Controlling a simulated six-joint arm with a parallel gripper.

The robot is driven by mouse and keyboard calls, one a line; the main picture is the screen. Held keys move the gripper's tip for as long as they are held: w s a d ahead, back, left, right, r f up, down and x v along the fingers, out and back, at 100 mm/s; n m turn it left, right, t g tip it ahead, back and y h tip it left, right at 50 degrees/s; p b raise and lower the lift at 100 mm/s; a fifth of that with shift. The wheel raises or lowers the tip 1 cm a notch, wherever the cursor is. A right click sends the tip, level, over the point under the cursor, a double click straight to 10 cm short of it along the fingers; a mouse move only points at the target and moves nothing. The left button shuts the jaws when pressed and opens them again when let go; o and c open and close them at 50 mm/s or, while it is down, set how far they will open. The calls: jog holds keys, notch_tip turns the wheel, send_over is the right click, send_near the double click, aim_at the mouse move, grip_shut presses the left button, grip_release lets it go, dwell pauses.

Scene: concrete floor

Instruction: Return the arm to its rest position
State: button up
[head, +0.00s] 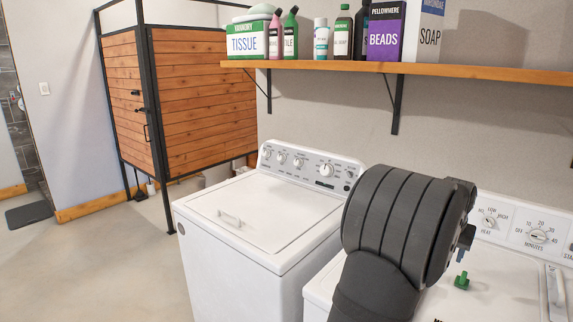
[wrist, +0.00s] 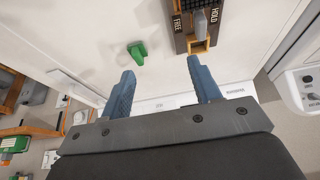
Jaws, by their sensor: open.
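My arm (head: 400,225) rises in front of the right-hand white machine in the head view, its dark grey wrist bulky and bent. My gripper (wrist: 160,66) shows in the wrist view with two blue fingers spread wide apart and nothing between them. In the head view only a bit of blue finger shows behind the wrist. A small green piece (wrist: 137,52) lies on the white machine top beyond the left fingertip, apart from it; it also shows in the head view (head: 461,281).
A dark board (wrist: 180,40) marked FREE and HOLD, with a grey piece on it, lies just beyond the fingers. A white washer (head: 245,220) stands left of the arm. A wooden shelf (head: 440,71) with bottles and boxes hangs above. Open floor (head: 100,265) lies left.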

jog(key=w+a+f, duration=0.2)
jog(key=w+a, duration=0.1)
jog(key=a, duration=0.4)
jog(key=shift+a, duration=0.2)
jog(key=shift+f, duration=0.1)
jog(key=shift+c, duration=0.5)
dwell(1.5)
